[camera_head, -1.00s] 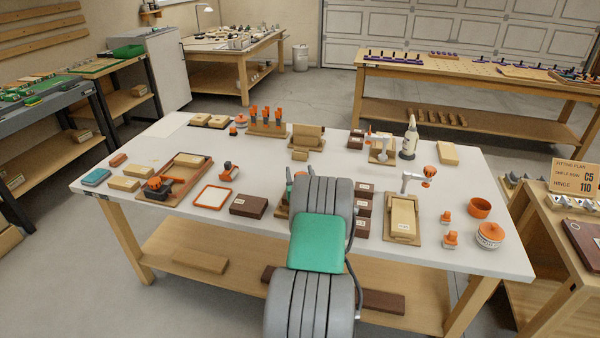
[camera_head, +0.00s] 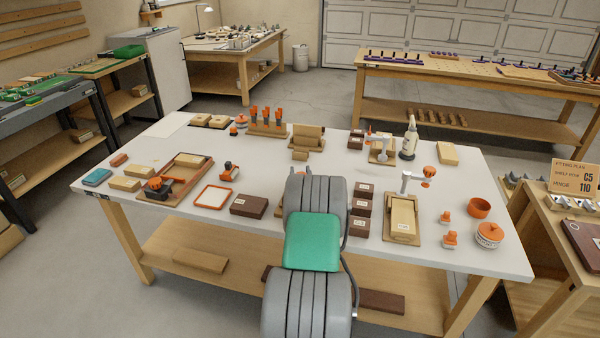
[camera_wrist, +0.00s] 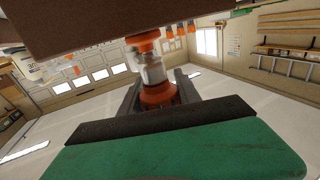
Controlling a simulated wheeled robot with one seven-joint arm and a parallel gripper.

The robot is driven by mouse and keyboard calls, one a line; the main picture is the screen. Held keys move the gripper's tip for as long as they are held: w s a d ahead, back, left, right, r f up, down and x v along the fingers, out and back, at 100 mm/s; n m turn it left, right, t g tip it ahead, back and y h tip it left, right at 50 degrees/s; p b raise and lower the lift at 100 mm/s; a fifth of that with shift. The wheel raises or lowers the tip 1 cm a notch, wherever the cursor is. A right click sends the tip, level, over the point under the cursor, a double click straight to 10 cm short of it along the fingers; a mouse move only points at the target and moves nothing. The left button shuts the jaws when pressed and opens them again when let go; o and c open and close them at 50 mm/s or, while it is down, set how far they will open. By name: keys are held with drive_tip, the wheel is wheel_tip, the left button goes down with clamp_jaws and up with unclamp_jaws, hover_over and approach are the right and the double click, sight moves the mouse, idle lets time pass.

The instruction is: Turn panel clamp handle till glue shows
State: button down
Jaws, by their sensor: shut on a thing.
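My gripper (camera_wrist: 158,92) is shut on an orange handle (camera_wrist: 158,97) in the wrist view. A silver metal piece (camera_wrist: 152,70) and another orange part (camera_wrist: 143,42) lie just beyond the handle. A dark brown surface (camera_wrist: 120,16) covers the top of that view, close to these parts. In the head view my arm hides my gripper and what it holds. I see no glue at the handle.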

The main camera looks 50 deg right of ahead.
drive_tip(key=shift+f+m+g+h+b, duration=0.45)
drive_tip(key=shift+m+g+h, duration=0.15)
drive_tip(key=shift+g, duration=0.3)
drive_tip(key=m+g+h+b, duration=0.1)
drive_tip(key=b, duration=0.2)
drive_tip(key=shift+f, duration=0.2)
drive_tip(key=shift+s+d+m+g+b, duration=0.15)
drive_tip(key=shift+m+g+b, duration=0.25)
drive_tip(key=shift+b, duration=0.75)
drive_tip(key=shift+s+r+m+g+h+b, duration=0.2)
drive_tip(key=shift+r+m+g+h+b, duration=0.3)
drive_tip(key=shift+b, duration=0.65)
drive_tip(key=shift+d+g, duration=0.1)
drive_tip(key=shift+g, duration=0.2)
drive_tip(key=c, duration=1.2)
unclamp_jaws()
drive_tip(key=o, duration=0.3)
drive_tip(key=shift+r, duration=0.15)
